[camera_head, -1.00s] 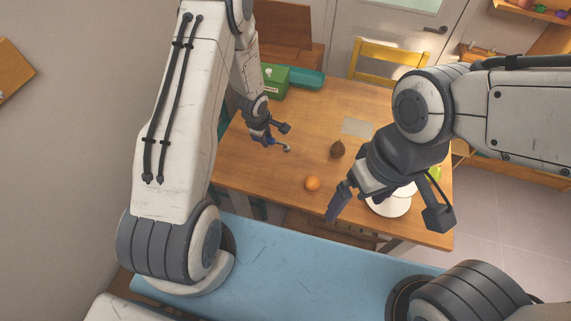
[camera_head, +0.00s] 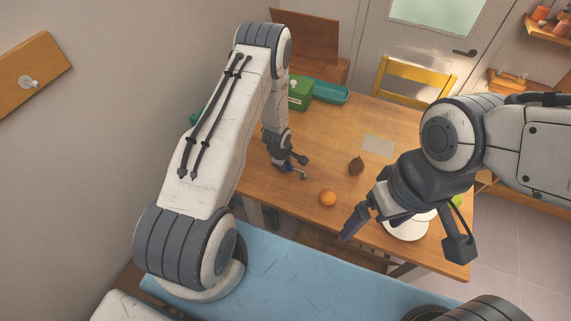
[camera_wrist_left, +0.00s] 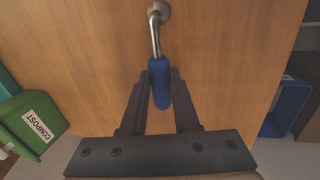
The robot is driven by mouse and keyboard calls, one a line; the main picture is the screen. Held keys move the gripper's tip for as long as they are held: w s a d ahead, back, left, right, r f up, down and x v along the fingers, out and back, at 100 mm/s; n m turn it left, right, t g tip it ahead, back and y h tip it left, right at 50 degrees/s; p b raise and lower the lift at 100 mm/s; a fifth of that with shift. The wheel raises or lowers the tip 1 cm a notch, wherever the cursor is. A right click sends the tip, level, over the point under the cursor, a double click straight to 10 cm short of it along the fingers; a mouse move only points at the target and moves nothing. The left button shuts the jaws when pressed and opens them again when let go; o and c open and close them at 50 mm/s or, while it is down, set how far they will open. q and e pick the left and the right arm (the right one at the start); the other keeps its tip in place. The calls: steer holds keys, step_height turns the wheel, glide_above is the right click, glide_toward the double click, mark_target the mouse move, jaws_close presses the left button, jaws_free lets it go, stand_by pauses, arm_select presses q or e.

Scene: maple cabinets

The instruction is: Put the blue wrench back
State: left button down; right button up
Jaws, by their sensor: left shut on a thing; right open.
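The blue wrench (camera_wrist_left: 160,84) has a blue handle and a bent metal shaft with a round end. In the left wrist view my left gripper (camera_wrist_left: 160,98) is shut on the blue handle, with the metal end pointing away from it. In the head view my left gripper (camera_head: 294,162) is over the left part of the wooden table, and the wrench's metal end (camera_head: 302,174) shows just below it. I cannot tell whether the wrench touches the table. My right gripper (camera_head: 404,234) is open and empty near the table's front right.
A wooden board (camera_head: 38,75) with a light peg is on the left wall. A blue bin (camera_wrist_left: 291,105) stands beyond the table.

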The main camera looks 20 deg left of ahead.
arm_select(q)
steer(key=shift+f, duration=0.15)
steer(key=c, duration=0.7)
jaws_free()
steer(key=shift+o, duration=0.2)
